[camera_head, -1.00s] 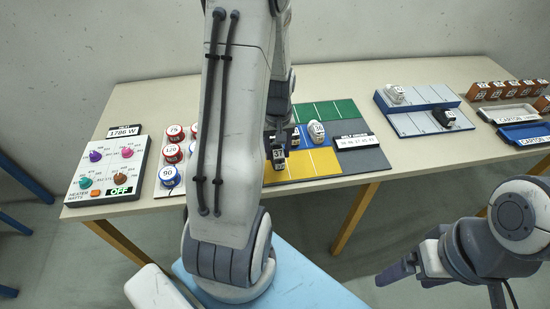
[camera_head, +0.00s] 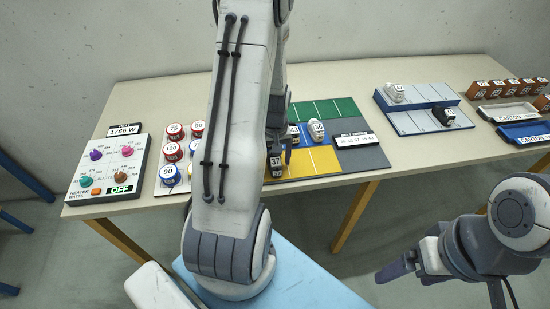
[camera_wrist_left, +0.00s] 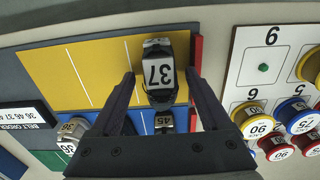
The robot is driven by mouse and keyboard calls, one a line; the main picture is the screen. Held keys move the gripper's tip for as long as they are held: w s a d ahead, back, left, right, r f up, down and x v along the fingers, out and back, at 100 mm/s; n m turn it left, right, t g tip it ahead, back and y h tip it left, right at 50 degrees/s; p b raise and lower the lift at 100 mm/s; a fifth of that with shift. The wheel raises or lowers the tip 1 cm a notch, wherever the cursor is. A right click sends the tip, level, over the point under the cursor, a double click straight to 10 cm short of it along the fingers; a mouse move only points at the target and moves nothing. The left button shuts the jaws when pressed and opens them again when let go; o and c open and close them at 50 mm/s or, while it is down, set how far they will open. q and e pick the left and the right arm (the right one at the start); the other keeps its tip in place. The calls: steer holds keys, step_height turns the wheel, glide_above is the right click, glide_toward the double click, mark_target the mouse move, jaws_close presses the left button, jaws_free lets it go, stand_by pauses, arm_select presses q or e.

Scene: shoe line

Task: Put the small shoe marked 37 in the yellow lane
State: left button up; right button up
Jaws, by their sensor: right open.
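The small dark shoe with a white 37 label (camera_head: 275,163) is at the left end of the yellow lane (camera_head: 312,160). In the left wrist view the shoe (camera_wrist_left: 160,75) shows over the yellow lane (camera_wrist_left: 80,75), near its red edge strip. My left gripper (camera_wrist_left: 160,77) has its fingers on either side of the shoe, with a visible gap at the left finger; it looks open. The arm hides part of the lanes in the head view. My right gripper (camera_head: 392,273) is open and empty, off the table at the lower right.
A grey-white shoe (camera_head: 316,129) stands further right. Numbered round pots (camera_head: 170,174) and a heater panel (camera_head: 108,168) lie left. A two-step rack with shoes (camera_head: 420,109) stands right.

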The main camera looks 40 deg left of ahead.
mark_target(275, 157)
arm_select(q)
step_height(275, 157, up, 12)
steer(key=shift+r, duration=0.2)
stand_by(0.4)
steer(key=s+d+r+m, duration=0.15)
steer(key=d+m, duration=0.25)
steer(key=d, duration=0.5)
steer(key=d+r+m, duration=0.3)
steer(key=d, duration=0.6)
steer(key=s+d+r+m+h, duration=0.1)
steer(key=s+d+r+m, duration=0.1)
steer(key=s+d+m, duration=0.8)
steer(key=s+d, duration=0.3)
steer(key=s, duration=0.2)
steer(key=shift+w, duration=0.1)
